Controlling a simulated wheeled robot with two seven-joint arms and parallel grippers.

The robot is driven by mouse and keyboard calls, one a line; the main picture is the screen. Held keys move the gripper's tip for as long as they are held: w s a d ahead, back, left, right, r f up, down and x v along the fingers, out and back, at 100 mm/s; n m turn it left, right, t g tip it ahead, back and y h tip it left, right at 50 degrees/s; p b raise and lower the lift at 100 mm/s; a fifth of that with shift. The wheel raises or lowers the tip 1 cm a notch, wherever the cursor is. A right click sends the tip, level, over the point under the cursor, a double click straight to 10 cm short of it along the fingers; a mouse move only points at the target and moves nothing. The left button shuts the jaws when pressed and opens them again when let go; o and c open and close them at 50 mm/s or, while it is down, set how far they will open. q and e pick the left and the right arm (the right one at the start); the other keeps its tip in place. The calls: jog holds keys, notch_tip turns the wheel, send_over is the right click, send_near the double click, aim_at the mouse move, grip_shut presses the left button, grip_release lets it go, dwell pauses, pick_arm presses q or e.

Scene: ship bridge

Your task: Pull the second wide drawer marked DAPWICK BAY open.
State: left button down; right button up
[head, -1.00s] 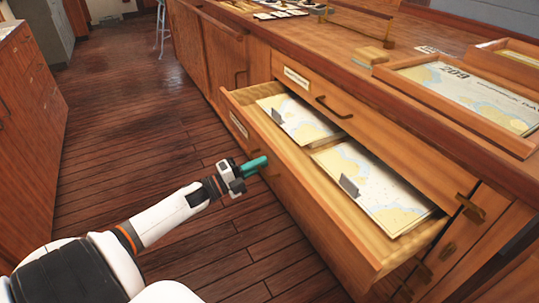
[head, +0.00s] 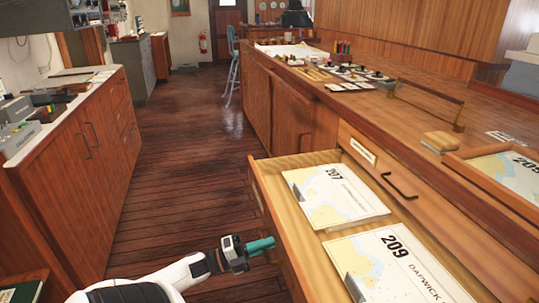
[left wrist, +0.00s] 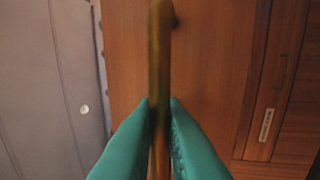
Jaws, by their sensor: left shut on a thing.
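The wide drawer (head: 258,172) stands pulled out from the wooden chart cabinet. In it lie a chart marked 207 (head: 335,194) and a chart marked 209 (head: 395,265) whose visible title begins DAPWICK. My left gripper (head: 262,246) has green fingers and is at the drawer's front. In the left wrist view, its fingers (left wrist: 160,125) are shut on the drawer's bar handle (left wrist: 160,55), which runs upright through the picture in front of a wooden face. The handle is hidden by the fingers in the head view. My right gripper is not in view.
A closed drawer with a dark handle (head: 400,186) and a label (head: 363,151) sits above the open one. The countertop (head: 400,105) holds a framed chart (head: 510,170) and small items. Wooden cabinets (head: 95,150) stand at left. The floor aisle (head: 185,140) between is clear.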

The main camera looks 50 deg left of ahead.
pick_arm(q)
jog(key=c, duration=1.8)
grip_release()
jog(key=shift+c, duration=0.2)
jog(key=v, duration=1.2)
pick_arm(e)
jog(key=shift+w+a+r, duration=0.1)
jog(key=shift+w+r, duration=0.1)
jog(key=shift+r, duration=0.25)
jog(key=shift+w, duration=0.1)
